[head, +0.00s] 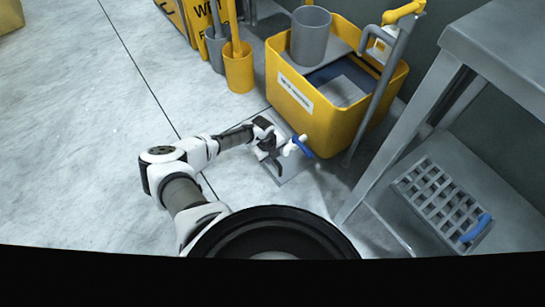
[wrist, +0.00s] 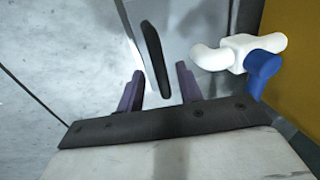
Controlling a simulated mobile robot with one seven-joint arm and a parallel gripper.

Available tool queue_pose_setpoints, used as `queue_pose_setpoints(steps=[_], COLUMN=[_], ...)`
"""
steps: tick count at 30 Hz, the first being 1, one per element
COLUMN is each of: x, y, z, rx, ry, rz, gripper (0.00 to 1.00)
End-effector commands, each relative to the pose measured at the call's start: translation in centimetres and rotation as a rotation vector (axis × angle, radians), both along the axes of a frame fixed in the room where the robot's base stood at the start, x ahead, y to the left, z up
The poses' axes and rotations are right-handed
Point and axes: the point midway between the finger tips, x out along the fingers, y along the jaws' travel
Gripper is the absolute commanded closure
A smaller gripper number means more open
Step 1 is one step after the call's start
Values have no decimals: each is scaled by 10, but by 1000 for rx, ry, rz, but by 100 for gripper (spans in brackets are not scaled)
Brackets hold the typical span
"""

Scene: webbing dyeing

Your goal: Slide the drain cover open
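The drain cover is a grey metal plate (head: 288,172) on the floor beside the yellow tub, partly hidden under my gripper in the head view. In the wrist view the plate (wrist: 192,25) fills the upper middle and carries a long black handle or slot (wrist: 155,58); I cannot tell which. My gripper (wrist: 160,84) is open, with its two dark fingers apart on either side of the near end of this black piece. Nothing is held. In the head view my gripper (head: 271,152) hangs over the plate; whether it touches is not clear.
A yellow tub (head: 330,128) stands close by, with a white spout and blue tap handle (head: 302,146) near my gripper; the spout (wrist: 218,56) shows right of my fingers. A grey steel table (head: 490,45) with a rack (head: 440,200) below stands right.

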Motion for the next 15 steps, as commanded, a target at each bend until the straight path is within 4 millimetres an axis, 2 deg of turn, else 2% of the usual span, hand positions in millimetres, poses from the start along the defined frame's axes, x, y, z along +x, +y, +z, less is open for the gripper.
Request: queue_pose_setpoints(steps=[9, 15], x=[0, 0], y=[-1, 0], z=[-2, -2], rx=[0, 0], ry=[0, 0], rz=[-1, -1], gripper=[65, 92])
